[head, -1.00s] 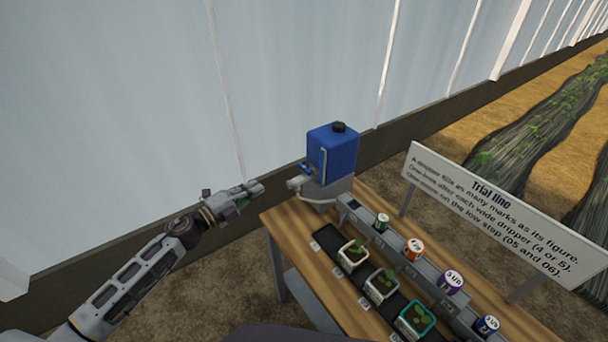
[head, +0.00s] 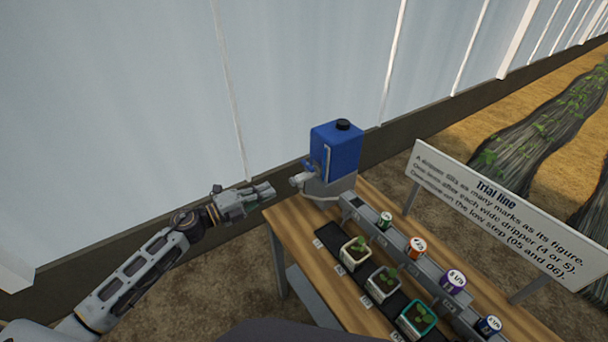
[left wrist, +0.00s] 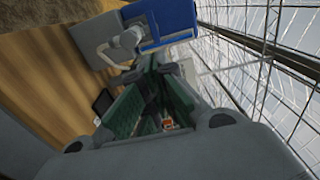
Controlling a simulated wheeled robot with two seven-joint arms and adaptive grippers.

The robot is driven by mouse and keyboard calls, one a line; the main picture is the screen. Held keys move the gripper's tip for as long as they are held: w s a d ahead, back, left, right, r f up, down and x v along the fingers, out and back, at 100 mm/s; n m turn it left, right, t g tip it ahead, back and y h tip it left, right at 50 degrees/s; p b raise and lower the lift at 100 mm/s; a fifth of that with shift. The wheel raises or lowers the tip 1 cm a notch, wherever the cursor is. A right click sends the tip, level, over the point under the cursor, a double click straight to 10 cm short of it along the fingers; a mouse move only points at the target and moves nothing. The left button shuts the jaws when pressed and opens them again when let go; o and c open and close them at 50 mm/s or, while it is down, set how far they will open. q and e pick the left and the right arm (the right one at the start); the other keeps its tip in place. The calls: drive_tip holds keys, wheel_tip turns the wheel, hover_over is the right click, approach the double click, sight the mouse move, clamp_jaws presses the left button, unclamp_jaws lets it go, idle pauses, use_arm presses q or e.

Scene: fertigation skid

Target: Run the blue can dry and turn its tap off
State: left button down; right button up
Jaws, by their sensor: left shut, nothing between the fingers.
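The blue can (head: 335,150) with a dark cap stands on a grey stand (head: 328,190) at the table's far left corner. Its tap (head: 303,178), with a pale spout and a small blue part above, sticks out to the left. My left gripper (head: 268,190) is shut and empty, a little left of the tap and apart from it. In the left wrist view, the can (left wrist: 172,18) and the tap (left wrist: 122,45) show beyond the fingers (left wrist: 150,100). The level inside the can cannot be read. My right gripper is not in view.
The wooden table (head: 290,225) holds a dark strip with potted seedlings (head: 356,250) and a grey stepped rail with coloured drippers (head: 417,246). A sign (head: 500,210) stands behind at the right. Space left of the table is free.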

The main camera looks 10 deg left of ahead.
use_arm(q)
drive_tip(key=shift+w+d, duration=0.1)
drive_tip(key=p, duration=0.2)
approach(312, 171)
drive_tip(key=shift+x, duration=3)
drive_tip(key=shift+w+d, duration=0.3)
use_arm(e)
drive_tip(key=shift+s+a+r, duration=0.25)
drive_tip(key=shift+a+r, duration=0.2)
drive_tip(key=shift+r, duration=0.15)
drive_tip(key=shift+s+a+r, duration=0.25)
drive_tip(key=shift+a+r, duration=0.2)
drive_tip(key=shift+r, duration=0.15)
use_arm(q)
drive_tip(key=shift+r+p, duration=0.1)
drive_tip(key=shift+p, duration=0.25)
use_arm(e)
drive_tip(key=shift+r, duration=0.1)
use_arm(q)
drive_tip(key=shift+d+y, duration=0.1)
drive_tip(key=shift+y, duration=0.2)
drive_tip(key=shift+n+t, duration=0.3)
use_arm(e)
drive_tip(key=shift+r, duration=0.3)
use_arm(q)
drive_tip(key=shift+p, duration=0.45)
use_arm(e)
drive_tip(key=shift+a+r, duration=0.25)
